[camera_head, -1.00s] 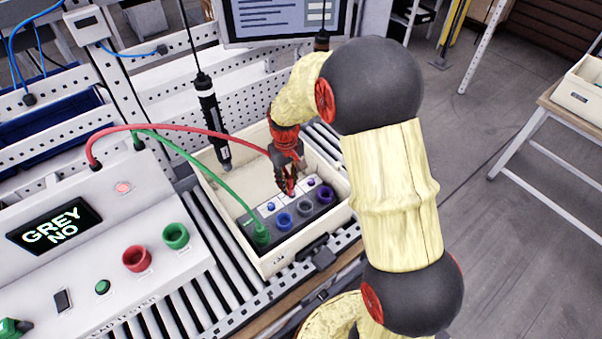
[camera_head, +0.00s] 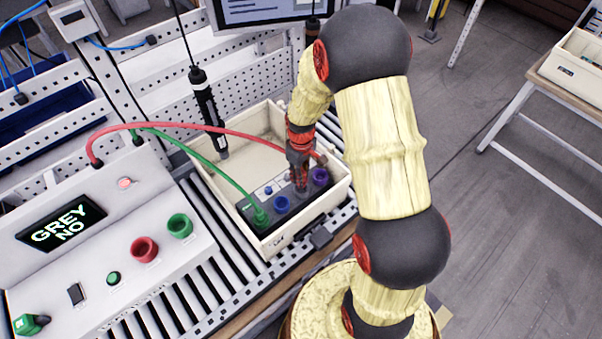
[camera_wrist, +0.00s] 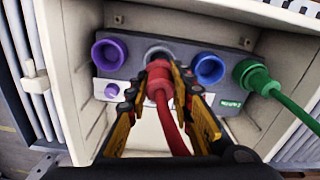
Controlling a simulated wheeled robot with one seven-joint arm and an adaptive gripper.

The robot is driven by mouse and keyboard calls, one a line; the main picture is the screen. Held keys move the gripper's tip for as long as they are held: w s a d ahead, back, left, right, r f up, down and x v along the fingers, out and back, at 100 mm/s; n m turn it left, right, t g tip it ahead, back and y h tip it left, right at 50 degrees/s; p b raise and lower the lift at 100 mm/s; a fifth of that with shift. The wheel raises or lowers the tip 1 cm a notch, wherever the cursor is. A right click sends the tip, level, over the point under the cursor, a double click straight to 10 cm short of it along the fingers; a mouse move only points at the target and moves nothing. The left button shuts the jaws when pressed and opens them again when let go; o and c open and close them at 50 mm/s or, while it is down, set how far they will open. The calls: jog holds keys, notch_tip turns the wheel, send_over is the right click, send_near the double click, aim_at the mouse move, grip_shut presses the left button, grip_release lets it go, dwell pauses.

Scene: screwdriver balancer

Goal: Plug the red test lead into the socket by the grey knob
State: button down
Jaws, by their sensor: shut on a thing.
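My gripper (camera_head: 300,178) is shut on the red plug (camera_wrist: 158,82) of the red test lead (camera_head: 215,128), over the socket block (camera_head: 243,203) in the cream bin. In the wrist view the plug points at the grey socket (camera_wrist: 157,50), whose rim shows behind it. Plug and socket overlap there; I cannot tell whether the tip is inside. The purple socket (camera_wrist: 110,53) is to the left, the blue socket (camera_wrist: 208,68) to the right. The green plug (camera_wrist: 256,76) sits in the end socket. The grey knob is hidden; a small purple knob (camera_wrist: 111,90) shows.
The cream bin (camera_head: 312,218) has raised walls around the block. The green lead (camera_head: 205,162) arches across its left side. A black screwdriver (camera_head: 208,112) hangs at the bin's back left. The tester's display (camera_head: 62,222) reads "GREY NO". Rollers (camera_head: 215,268) lie in front.

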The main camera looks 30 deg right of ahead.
jog(key=shift+f, duration=0.5)
jog(key=shift+f+b, duration=1.4)
jog(key=shift+f, duration=0.65)
dwell(0.4)
jog(key=c, duration=1.5)
grip_release()
jog(key=shift+r, duration=0.1)
notch_tip(320, 180, up, 12)
jog(key=shift+f, duration=0.1)
